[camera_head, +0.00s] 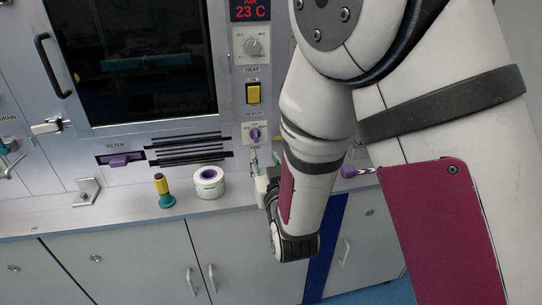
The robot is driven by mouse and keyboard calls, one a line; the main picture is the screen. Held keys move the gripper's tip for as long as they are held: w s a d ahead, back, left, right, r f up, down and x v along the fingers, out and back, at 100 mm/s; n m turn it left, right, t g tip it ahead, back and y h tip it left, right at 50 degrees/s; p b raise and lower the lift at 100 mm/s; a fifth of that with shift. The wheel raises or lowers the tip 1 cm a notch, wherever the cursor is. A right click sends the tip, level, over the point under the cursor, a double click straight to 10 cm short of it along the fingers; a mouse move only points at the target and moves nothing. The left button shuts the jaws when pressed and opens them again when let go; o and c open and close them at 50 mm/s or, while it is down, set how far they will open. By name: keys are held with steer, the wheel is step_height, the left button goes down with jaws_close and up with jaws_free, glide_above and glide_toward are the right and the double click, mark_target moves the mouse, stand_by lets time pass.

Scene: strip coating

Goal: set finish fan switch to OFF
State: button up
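The fan switch appears to be the small purple rotary knob (254,134) on a white plate on the machine's right column. A small label under it seems to read FAN, but the print is too small to be sure, as is the knob's setting. My gripper (264,160) is just below and slightly right of this knob, in front of the panel and above the ledge. Its fingertips are small and partly hidden by my arm, so I cannot tell its opening or any contact.
Above the knob are a yellow rocker switch (253,94), a grey dial (254,46) and a red 23 C display (250,11). A white tape roll (208,182) and a yellow-green tool (163,190) stand on the ledge (120,209). A purple-handled item (358,172) is right of my forearm.

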mark_target(256, 135)
steer(key=x, duration=1.3)
steer(key=shift+w, duration=0.2)
steer(key=c, duration=0.8)
jaws_close()
